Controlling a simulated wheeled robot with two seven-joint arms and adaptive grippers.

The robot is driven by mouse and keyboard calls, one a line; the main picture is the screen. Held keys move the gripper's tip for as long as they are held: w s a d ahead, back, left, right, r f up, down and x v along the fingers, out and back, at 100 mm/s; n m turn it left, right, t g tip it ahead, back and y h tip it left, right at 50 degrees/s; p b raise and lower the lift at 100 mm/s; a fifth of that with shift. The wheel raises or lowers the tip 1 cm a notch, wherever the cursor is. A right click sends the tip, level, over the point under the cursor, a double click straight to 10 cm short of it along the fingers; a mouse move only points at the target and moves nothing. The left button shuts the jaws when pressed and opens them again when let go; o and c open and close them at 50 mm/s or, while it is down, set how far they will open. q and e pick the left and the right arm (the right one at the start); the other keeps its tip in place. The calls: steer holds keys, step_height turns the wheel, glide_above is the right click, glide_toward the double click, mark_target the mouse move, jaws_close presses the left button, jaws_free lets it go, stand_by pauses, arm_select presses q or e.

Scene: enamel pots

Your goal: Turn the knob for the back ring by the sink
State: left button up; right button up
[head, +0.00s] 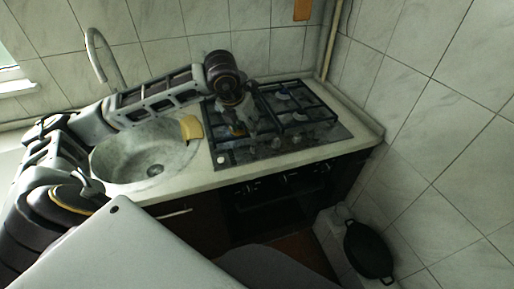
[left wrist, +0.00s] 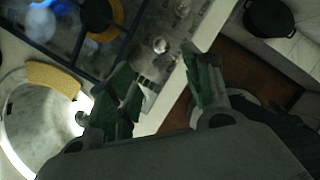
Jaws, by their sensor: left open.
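The hob (head: 235,157) is a dark cooktop with black grates beside the sink. Its knobs run along the front edge; a pale one (head: 221,160) stands at the sink end and greyer ones (head: 275,143) stand to its right. My left gripper (head: 250,122) is over the sink-side part of the hob, fingers pointing down toward the front. In the left wrist view its green fingers are apart and empty, with a silvery knob (left wrist: 160,45) beyond the gap. My arm hides the back ring by the sink in the head view. My right gripper is not in view.
A tiled wall bounds the hob's right side. A black pan (head: 368,250) sits low at the right.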

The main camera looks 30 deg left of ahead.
arm_select(q)
glide_toward(254, 145)
steer(key=x, duration=0.4)
steer(key=shift+w+f+p, duration=0.15)
steer(key=shift+f+p, duration=0.15)
steer(key=shift+f, duration=0.05)
steer(key=x, duration=0.3)
steer(key=shift+w+f, duration=0.3)
steer(key=shift+f, duration=0.45)
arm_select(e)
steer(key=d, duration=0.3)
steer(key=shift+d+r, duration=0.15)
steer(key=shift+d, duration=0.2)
arm_select(q)
steer(key=shift+c, duration=0.2)
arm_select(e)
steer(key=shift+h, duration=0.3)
